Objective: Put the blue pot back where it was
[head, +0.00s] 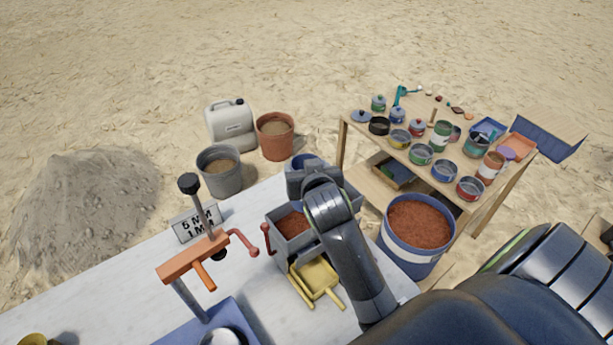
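My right gripper (310,180) is over the far corner of the white table, at the end of my arm that comes in from the lower right. Its fingers are hidden behind its own body. My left gripper is out of view.
A large blue bucket (386,240) stands between the tables. Grey (221,181) and terracotta (275,145) buckets stand on the sand behind.

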